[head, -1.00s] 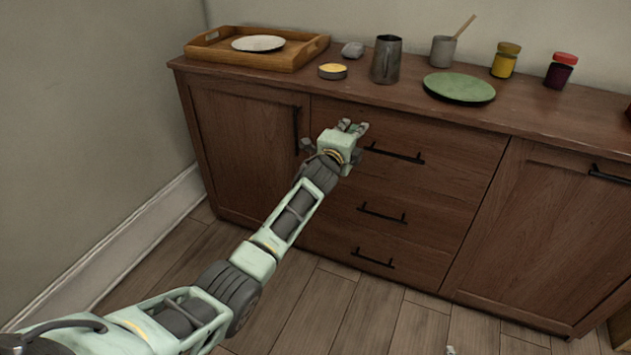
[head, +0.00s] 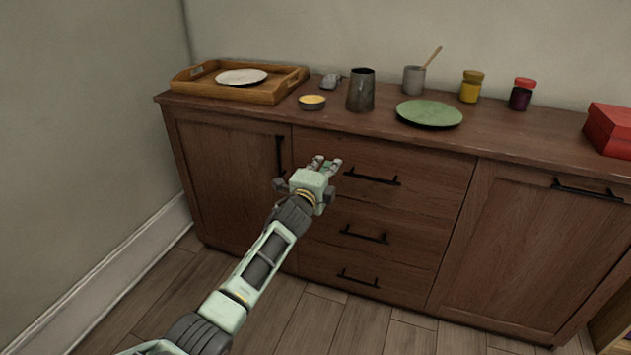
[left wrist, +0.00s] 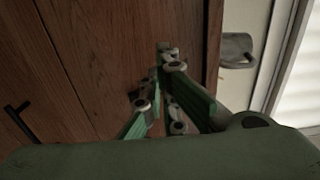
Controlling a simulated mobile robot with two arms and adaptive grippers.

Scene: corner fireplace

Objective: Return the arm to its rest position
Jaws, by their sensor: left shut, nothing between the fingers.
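My left arm reaches in from the bottom of the head view. My left gripper (head: 327,163) is in front of the wooden cabinet (head: 225,150), level with its top drawer and left of that drawer's handle (head: 371,176). It holds nothing. In the left wrist view the fingers of my left gripper (left wrist: 165,50) are close together in front of brown wood. I cannot tell from that view how far they are from the wood. My right gripper shows in neither view.
On the cabinet top stand a wooden tray (head: 290,84) with a white plate (head: 241,77), a small yellow-topped tin (head: 312,102), a dark metal jug (head: 361,91), a green plate (head: 429,113), a grey cup (head: 413,80), two jars and a red box (head: 610,128). Bare floor lies in front.

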